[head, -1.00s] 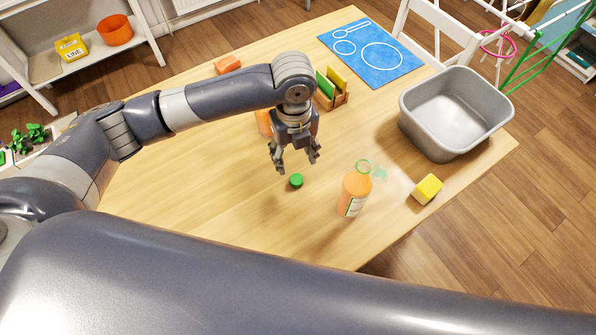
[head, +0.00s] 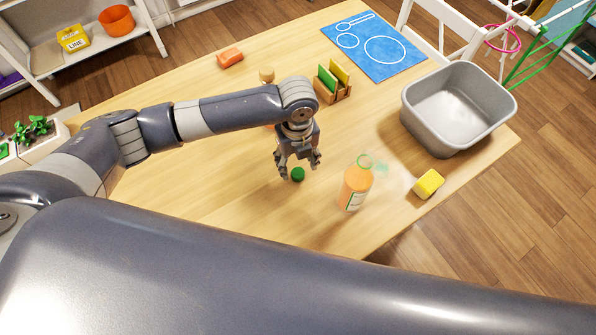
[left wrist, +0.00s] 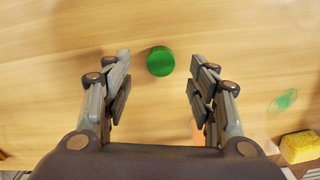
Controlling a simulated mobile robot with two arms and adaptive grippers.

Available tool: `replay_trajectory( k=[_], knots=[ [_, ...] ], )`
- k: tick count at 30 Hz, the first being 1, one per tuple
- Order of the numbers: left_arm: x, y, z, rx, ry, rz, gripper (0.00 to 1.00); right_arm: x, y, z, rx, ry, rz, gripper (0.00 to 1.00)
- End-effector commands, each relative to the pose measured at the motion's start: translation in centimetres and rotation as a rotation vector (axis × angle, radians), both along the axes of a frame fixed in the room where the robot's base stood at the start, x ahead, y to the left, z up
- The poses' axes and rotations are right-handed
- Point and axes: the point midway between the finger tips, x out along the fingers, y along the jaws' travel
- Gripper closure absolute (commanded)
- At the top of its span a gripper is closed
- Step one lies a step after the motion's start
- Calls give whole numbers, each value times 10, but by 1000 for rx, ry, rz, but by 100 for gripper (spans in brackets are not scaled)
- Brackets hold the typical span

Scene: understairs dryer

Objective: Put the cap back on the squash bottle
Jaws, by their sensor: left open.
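The squash bottle (head: 355,187) stands upright on the table, orange with a pale label and an open greenish neck. The green cap (head: 298,174) lies on the table to the left of the bottle. My left gripper (head: 299,168) is open and pointing down, just above the cap. In the left wrist view the cap (left wrist: 160,61) shows between and a little beyond the open fingers (left wrist: 160,85), with nothing held. A small orange part, perhaps the bottle, shows behind the right finger there. My right gripper is not in view.
A yellow sponge (head: 429,183) and a grey basin (head: 457,108) are on the table's right side. A wooden holder with coloured cards (head: 333,84), a blue mat (head: 375,48) and an orange block (head: 230,57) lie farther back. The table (head: 190,205) is clear left of the cap.

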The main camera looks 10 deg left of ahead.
Motion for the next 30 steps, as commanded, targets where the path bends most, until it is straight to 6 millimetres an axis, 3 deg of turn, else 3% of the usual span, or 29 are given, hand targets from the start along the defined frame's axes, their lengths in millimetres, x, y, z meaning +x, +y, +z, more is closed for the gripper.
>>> replay_trajectory(
  k=[9,19,27,30],
  knots=[
    [-1,-2,-40,0,1,0,47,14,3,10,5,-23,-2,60],
    [0,-1,-41,1,0,-1,47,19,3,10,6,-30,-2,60],
    [0,-1,-41,1,0,0,78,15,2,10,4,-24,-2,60],
    [0,-1,-41,1,0,0,79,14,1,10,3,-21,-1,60]
  ],
)
